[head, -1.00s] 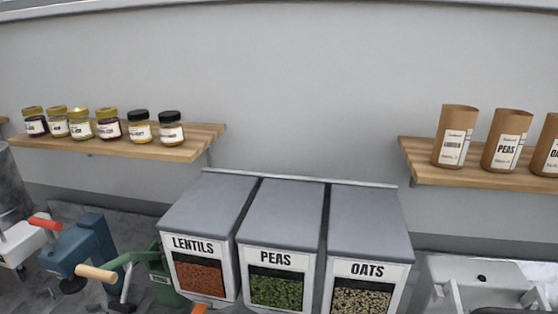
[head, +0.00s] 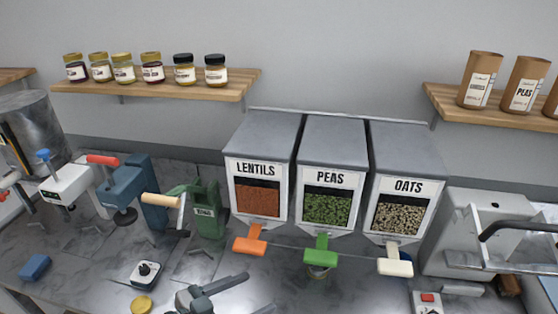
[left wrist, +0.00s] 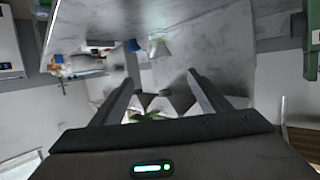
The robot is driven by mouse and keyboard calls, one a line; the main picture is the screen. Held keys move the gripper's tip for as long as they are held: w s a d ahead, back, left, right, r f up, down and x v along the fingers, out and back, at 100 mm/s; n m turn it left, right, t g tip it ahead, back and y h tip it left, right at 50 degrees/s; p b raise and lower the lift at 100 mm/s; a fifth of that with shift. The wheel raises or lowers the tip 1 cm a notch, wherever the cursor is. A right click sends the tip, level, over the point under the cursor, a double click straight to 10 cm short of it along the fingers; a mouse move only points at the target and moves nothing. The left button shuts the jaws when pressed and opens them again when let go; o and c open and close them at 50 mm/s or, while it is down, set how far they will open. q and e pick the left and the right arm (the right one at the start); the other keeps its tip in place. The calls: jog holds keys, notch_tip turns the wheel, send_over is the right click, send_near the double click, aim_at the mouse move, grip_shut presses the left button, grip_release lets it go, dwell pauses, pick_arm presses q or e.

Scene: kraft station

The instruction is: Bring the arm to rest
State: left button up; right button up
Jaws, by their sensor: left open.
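My left gripper (head: 222,287) shows at the bottom of the head view, low over the marble counter (head: 80,245). Its two fingers are apart with nothing between them. In the left wrist view the two fingers of the left gripper (left wrist: 160,90) are spread, also with nothing held. My right gripper does not show in either view.
Dispensers of lentils (head: 257,195), peas (head: 327,208) and oats (head: 403,216) stand behind, with orange, green and cream levers jutting forward. A green hand-cranked machine (head: 207,208) stands left of them. A blue block (head: 35,267) lies at left. A metal-handled machine (head: 480,235) stands at right.

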pick_arm(q)
jog(key=s+a+f+n+g+y, duration=0.35)
jog(key=s+a+f+y, duration=0.35)
jog(key=s, duration=0.4)
jog(key=s+a+f+n+g+y, duration=0.2)
jog(key=s+a+f+n+y, duration=0.25)
jog(key=s+a+f, duration=0.6)
notch_tip(320, 180, down, 33)
jog(key=s+d+g+b, duration=0.1)
jog(key=b, duration=0.6)
jog(key=s+a+f+g+b, duration=0.1)
jog(key=s+f+b, duration=0.2)
jog(key=s+f, duration=0.6)
jog(key=s+a+f+b, duration=0.2)
jog(key=s+f+b, duration=0.2)
jog(key=s+f, duration=0.5)
notch_tip(320, 180, down, 8)
jog(key=shift+s+r+g, duration=0.1)
jog(key=shift+s+g, duration=0.25)
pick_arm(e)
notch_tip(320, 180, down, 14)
